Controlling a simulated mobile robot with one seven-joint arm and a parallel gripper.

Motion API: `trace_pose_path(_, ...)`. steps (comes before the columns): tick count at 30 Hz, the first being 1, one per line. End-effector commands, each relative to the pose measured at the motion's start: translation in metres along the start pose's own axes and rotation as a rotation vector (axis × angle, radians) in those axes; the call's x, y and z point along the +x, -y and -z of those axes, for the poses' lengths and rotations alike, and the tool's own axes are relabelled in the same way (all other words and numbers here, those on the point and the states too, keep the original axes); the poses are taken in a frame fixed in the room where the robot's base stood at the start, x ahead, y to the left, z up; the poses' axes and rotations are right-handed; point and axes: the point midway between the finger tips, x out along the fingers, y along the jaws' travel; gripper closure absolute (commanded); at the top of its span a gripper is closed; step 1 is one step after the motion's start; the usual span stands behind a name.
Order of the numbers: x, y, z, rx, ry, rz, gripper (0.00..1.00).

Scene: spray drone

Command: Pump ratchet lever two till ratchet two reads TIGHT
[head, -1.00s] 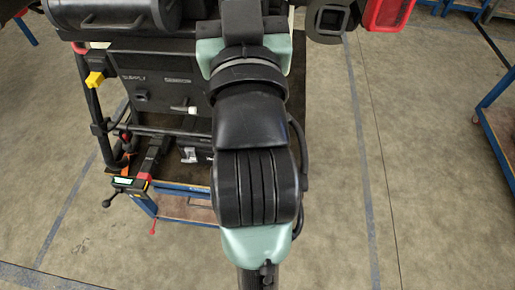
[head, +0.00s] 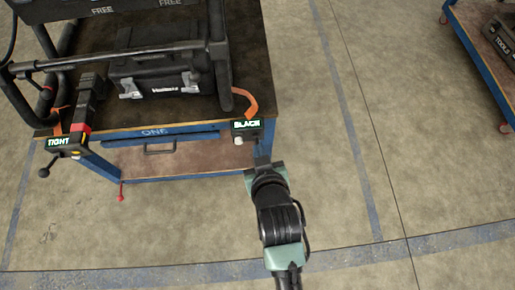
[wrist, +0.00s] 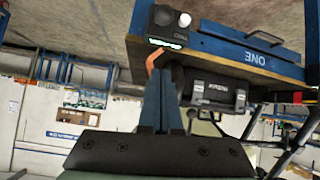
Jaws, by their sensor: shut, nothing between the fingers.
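In the head view, a ratchet box (head: 247,130) at the table's front right corner shows a lit display that appears to read SLACK. I take it to be ratchet two, though its small label is unreadable. A pale knob (head: 238,141) sits at its front, probably the lever's end. The wrist view shows the box (wrist: 160,28) with its lit display, a white knob (wrist: 184,20) and a dark round knob (wrist: 163,15). My gripper (head: 262,161) is shut and empty, just in front of and below the box, apparently apart from it. Its fingers (wrist: 159,95) point toward the table edge.
The left ratchet (head: 62,145) reads TIGHT. Orange straps (head: 243,99) run from both ratchets. A black case (head: 155,75) lies on the blue-edged table (head: 150,133), under a dark tubular frame (head: 219,50). Floor in front and right is clear; another bench (head: 480,60) stands at far right.

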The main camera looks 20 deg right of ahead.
Motion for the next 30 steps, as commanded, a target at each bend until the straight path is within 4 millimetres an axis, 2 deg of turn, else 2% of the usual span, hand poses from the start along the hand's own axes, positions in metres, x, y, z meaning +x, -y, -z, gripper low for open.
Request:
trace_pose_path(9,0.001,0.0,0.001,0.0,-0.001,0.0,1.0)
trace_pose_path(13,0.01,0.0,0.001,0.001,-0.003,0.0,1.0)
trace_pose_path(27,0.096,0.0,0.001,0.001,-0.002,0.001,1.0)
trace_pose_path(29,0.104,0.001,0.001,0.001,-0.002,0.001,1.0)
trace_pose_path(30,0.099,0.0,-0.009,0.0,0.002,0.0,1.0)
